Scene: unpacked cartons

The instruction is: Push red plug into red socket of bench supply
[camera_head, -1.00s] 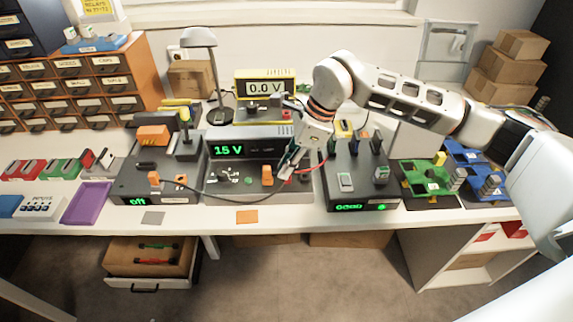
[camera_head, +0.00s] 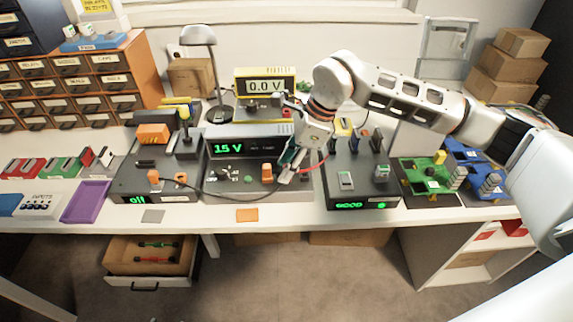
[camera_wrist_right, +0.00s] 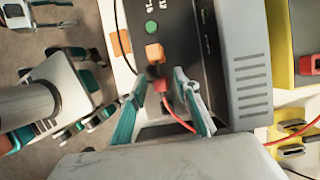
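The bench supply (camera_head: 240,150) is the dark box with a green 15 V display in the middle of the bench. The red plug (camera_wrist_right: 160,84) stands at its front panel beside an orange block (camera_wrist_right: 155,53), its red cable (camera_wrist_right: 175,116) curving away. Whether it is fully seated cannot be told, and the red socket is hidden. My right gripper (camera_head: 287,175) is over the panel's right end. In the wrist view its teal fingers (camera_wrist_right: 160,85) stand apart around the plug, with gaps at both sides. Teal-padded grey parts at the wrist view's left seem mine; the left fingertips are unclear.
A yellow meter (camera_head: 265,87) reading 0.0 V stands behind the supply. A dark box showing GOOD (camera_head: 362,185) is close on the right, and another dark box (camera_head: 150,180) on the left. A black cable (camera_head: 215,193) crosses the supply's front. An orange patch (camera_head: 247,215) lies before it.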

